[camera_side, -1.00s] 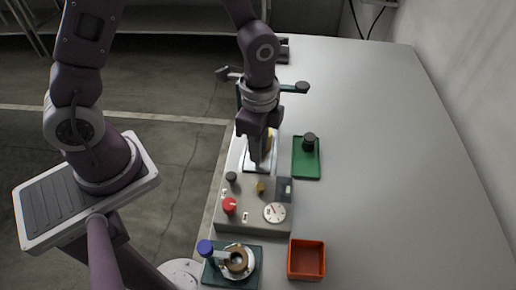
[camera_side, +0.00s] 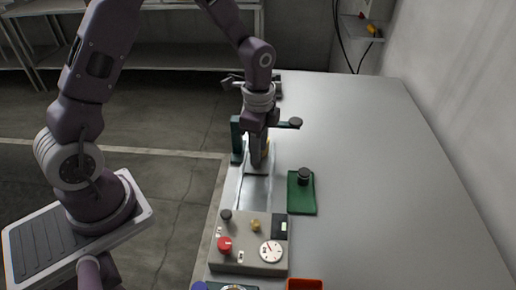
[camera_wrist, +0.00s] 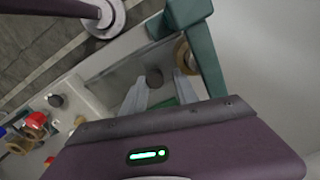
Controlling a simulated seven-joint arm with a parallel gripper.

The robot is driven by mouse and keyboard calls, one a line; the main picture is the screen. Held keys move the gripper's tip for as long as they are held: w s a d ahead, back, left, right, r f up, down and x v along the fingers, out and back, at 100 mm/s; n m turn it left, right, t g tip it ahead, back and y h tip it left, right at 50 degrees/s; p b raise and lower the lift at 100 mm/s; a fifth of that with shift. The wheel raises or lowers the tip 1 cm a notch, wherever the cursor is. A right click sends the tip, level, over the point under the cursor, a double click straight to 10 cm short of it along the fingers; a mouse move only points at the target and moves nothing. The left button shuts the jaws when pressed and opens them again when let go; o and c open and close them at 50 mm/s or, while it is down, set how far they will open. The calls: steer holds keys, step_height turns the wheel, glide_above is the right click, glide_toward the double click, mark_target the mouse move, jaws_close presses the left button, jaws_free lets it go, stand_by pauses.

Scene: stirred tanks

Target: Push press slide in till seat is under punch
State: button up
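The press has a dark green frame (camera_side: 237,140) and a side arm with a dark knob (camera_side: 295,123). The frame also shows at the upper right of the wrist view (camera_wrist: 205,65). Its pale slide channel (camera_side: 254,190) runs from the control panel toward the frame. My gripper (camera_side: 258,160) points down at the far end of the channel, close to the frame. A brass ring (camera_wrist: 182,55) sits by the right finger and frame. The punch and its alignment with the seat are hidden.
The control panel (camera_side: 250,228) has a red knob (camera_side: 225,244) and a dial (camera_side: 271,251). A green tray (camera_side: 302,200) with a black cylinder (camera_side: 304,176) lies to the right. An orange bin (camera_side: 304,285) is at the bottom edge. The right side of the table is clear.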

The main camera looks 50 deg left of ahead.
steer(key=shift+s, duration=0.1)
stand_by(0.3)
step_height(320, 180, up, 6)
steer(key=shift+r, duration=0.1)
steer(key=shift+s+r, duration=0.1)
steer(key=shift+r, duration=0.6)
steer(key=s+r+n+t, duration=0.2)
steer(key=s+r+n, duration=0.3)
steer(key=s+r, duration=0.4)
steer(key=s+r+n+t, duration=0.1)
steer(key=s+r+n, duration=0.1)
steer(key=s, duration=0.4)
steer(key=s+d+r+n+t, duration=0.1)
steer(key=s+r+n+t, duration=0.1)
steer(key=s+n, duration=0.3)
steer(key=shift+s+d+r, duration=0.3)
steer(key=shift+s, duration=0.15)
